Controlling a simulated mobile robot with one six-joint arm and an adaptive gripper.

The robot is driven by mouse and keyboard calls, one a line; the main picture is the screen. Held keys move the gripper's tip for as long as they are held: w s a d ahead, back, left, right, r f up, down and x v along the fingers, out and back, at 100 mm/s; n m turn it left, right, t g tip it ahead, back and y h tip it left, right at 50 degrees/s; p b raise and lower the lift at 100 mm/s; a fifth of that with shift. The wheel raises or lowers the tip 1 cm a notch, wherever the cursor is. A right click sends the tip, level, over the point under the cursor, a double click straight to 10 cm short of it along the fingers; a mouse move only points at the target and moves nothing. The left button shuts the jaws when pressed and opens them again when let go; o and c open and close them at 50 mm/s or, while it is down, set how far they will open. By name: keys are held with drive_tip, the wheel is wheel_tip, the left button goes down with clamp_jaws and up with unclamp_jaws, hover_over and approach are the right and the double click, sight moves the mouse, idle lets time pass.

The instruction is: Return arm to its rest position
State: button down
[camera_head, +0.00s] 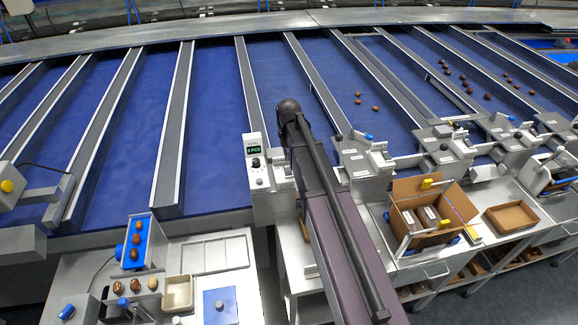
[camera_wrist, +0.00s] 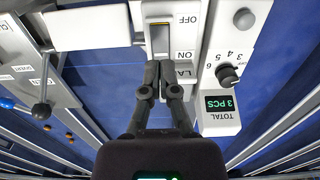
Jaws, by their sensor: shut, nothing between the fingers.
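My gripper (camera_wrist: 161,68) shows in the wrist view with its two dark fingers close together and nothing between them. Its fingertips are just in front of the lower end of a rocker switch (camera_wrist: 160,38) marked OFF and ON; I cannot tell whether they touch it. Beside it is a grey counter box (camera_wrist: 222,75) with a knob and a green display reading 3 PCS. The same counter (camera_head: 254,150) stands left of my arm in the head view. There my arm reaches up the middle of the picture and hides the gripper.
Blue lanes with metal dividers (camera_head: 172,130) run behind the machines, with several dates on the right. An open cardboard box (camera_head: 405,188) and a shallow brown tray (camera_head: 535,212) stand right of my arm. A bench (camera_head: 215,240) with a small beige tray (camera_head: 178,306) is at lower left.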

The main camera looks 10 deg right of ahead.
drive_tip(key=shift+r, duration=0.4)
drive_tip(key=shift+f, duration=0.1)
drive_tip(key=s+f+b, duration=0.7)
drive_tip(key=s, duration=0.3)
drive_tip(key=s+f+b, duration=0.7)
drive_tip(key=s, duration=0.4)
drive_tip(key=shift+s+d, duration=0.15)
